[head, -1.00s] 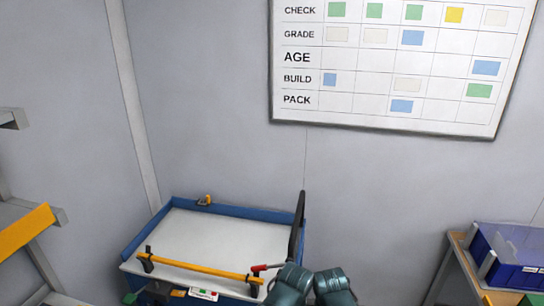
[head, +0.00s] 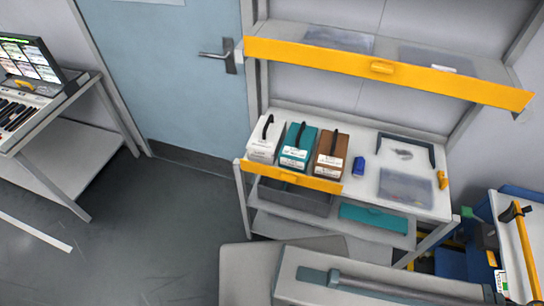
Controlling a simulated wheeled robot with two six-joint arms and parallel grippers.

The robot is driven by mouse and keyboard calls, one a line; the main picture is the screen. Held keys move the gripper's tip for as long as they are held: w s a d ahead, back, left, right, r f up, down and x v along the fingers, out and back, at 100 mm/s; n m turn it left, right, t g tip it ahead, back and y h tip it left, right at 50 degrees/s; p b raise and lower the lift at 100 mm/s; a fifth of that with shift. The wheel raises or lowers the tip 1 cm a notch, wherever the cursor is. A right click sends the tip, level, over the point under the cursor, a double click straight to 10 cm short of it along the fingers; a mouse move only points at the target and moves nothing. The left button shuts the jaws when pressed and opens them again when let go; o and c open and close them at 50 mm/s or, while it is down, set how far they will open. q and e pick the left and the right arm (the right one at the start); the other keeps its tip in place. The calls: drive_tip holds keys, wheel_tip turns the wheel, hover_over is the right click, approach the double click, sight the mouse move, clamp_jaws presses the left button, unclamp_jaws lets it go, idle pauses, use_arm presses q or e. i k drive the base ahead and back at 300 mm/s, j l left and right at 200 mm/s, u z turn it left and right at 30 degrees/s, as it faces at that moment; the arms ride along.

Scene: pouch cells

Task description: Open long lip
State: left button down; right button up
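A long yellow lip (head: 440,83) runs along the front edge of the upper shelf (head: 282,33), with a small yellow handle (head: 381,67) near its middle. It stands up along the shelf front and looks closed. A shorter yellow lip (head: 318,184) with its own handle runs along the left part of the lower shelf top (head: 400,206), in front of the cases. Neither of my grippers is in the head view.
White, teal (head: 297,147) and brown (head: 331,153) handled cases, a small blue item (head: 358,166) and a clear tray (head: 405,188) stand on the lower shelf. A blue-walled bench (head: 523,193) is at right, a keyboard desk (head: 65,92) at left. Floor (head: 150,230) is open at left.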

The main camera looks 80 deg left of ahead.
sight(304, 180)
drive_tip(key=u, duration=0.45)
drive_tip(key=l+u, duration=0.15)
drive_tip(key=u, duration=0.75)
drive_tip(key=k+u, duration=0.1)
drive_tip(key=u, duration=0.4)
drive_tip(key=l+u, duration=0.1)
drive_tip(key=u, duration=0.35)
drive_tip(key=k+u, duration=0.1)
drive_tip(key=u, duration=0.35)
